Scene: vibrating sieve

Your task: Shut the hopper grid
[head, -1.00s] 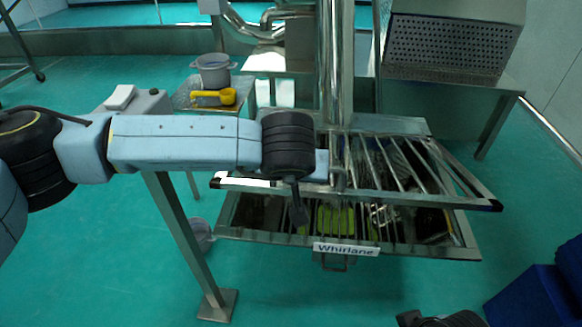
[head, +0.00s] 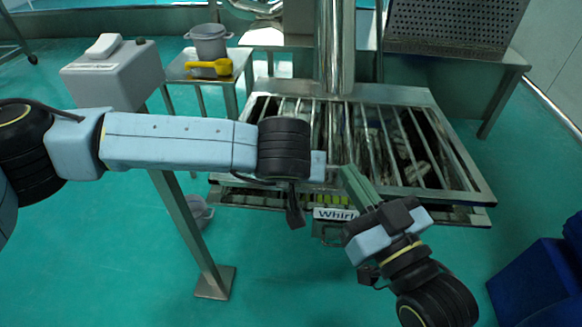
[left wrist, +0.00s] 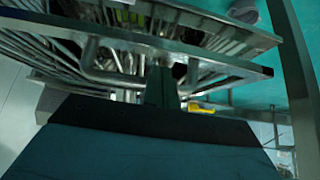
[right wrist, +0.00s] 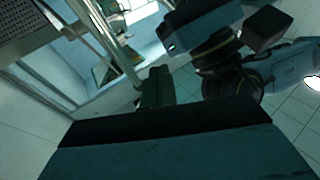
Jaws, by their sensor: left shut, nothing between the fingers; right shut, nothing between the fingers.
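The hopper grid (head: 452,150) is a steel frame with several bars over the hopper, its front bar a little above the hopper's front edge (head: 262,205). The left wrist view shows a gap between two barred layers and a bent metal handle (left wrist: 100,72) close to my left gripper (left wrist: 165,88). In the head view, my left gripper (head: 320,165) is at the grid's front bar, its fingers mostly hidden. My right gripper (head: 347,172) is shut, its green fingers over or at the front bar near the left gripper. I cannot tell whether either touches the grid.
A grey control box (head: 112,75) on a post stands to the left. A small table holds a grey pot (head: 208,42) and a yellow scoop (head: 210,68). A vertical steel pipe (head: 335,50) rises behind the grid. A blue bin (head: 535,295) stands at lower right.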

